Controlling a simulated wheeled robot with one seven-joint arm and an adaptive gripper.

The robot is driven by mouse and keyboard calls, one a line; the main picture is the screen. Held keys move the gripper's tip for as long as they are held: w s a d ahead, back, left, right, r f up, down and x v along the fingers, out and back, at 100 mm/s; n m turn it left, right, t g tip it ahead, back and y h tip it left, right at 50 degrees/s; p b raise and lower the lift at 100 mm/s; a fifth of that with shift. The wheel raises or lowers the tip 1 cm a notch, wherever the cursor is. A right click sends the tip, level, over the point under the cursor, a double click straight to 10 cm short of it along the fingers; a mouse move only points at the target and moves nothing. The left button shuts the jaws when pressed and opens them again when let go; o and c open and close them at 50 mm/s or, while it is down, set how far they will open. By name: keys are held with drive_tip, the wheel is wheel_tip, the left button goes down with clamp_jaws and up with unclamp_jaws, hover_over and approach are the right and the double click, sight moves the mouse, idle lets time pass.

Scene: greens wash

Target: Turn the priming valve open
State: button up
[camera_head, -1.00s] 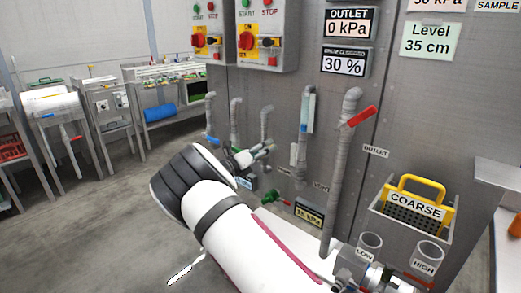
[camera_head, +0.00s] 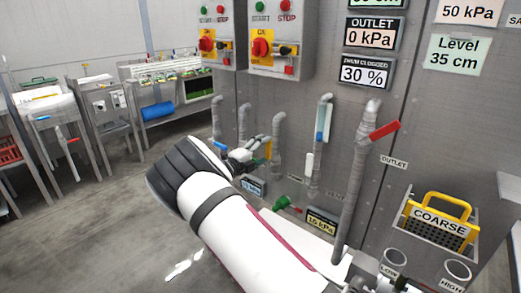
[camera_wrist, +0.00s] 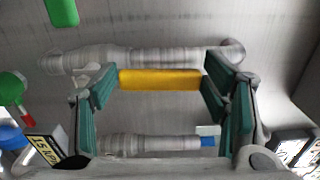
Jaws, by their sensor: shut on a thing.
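A yellow lever (camera_wrist: 160,79) lies across the middle of the wrist view, in front of a grey pipe (camera_wrist: 130,59). My gripper (camera_wrist: 160,85) is shut on it, with a teal finger pad at each end of the yellow piece. In the head view my gripper (camera_head: 255,152) is at the wall pipes, and a bit of the yellow lever (camera_head: 268,150) shows beside its fingers. My white arm hides part of the lower wall. No readable label names the priming valve. The lever's full turn angle cannot be told.
A taller pipe with a red lever (camera_head: 384,131) stands to the right. A green-handled valve (camera_head: 283,203) is low beside my arm. A yellow-handled COARSE basket (camera_head: 440,220) hangs at the right. Control boxes (camera_head: 279,40) are above. The floor at left (camera_head: 90,230) is clear.

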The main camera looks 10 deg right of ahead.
drive_tip(key=shift+w+r+n, duration=0.1)
drive_tip(key=shift+w+n, duration=0.15)
drive_tip(key=shift+n, duration=0.05)
idle(0.4)
drive_tip(key=o, duration=1.7)
drive_tip(key=shift+a, duration=0.15)
drive_tip(key=v, duration=1.1)
drive_tip(key=shift+s+a, duration=0.25)
drive_tip(key=shift+a, duration=0.05)
